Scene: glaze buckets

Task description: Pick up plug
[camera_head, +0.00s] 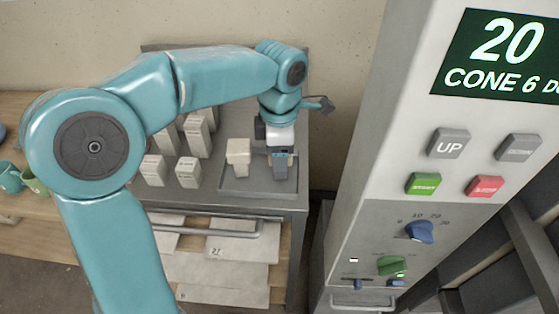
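My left arm comes in from the left and reaches over a grey metal cart. Its gripper (281,168) points down over the right part of a shallow grey tray (257,187) on the cart top. A cream block (238,152) with a wider top stands upright in the tray, just left of the gripper; it may be the plug. A small gap seems to lie between the block and the gripper body. The fingertips are small and dark here, so I cannot tell whether they are apart or hold something. My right gripper is not in view.
Several pale upright blocks (188,170) stand on the cart left of the tray. Papers lie on the shelf below the cart handle (215,232). A tall control panel (400,190) reading 20 CONE 6 fills the right. Green cups (12,178) stand on a wooden table (45,205).

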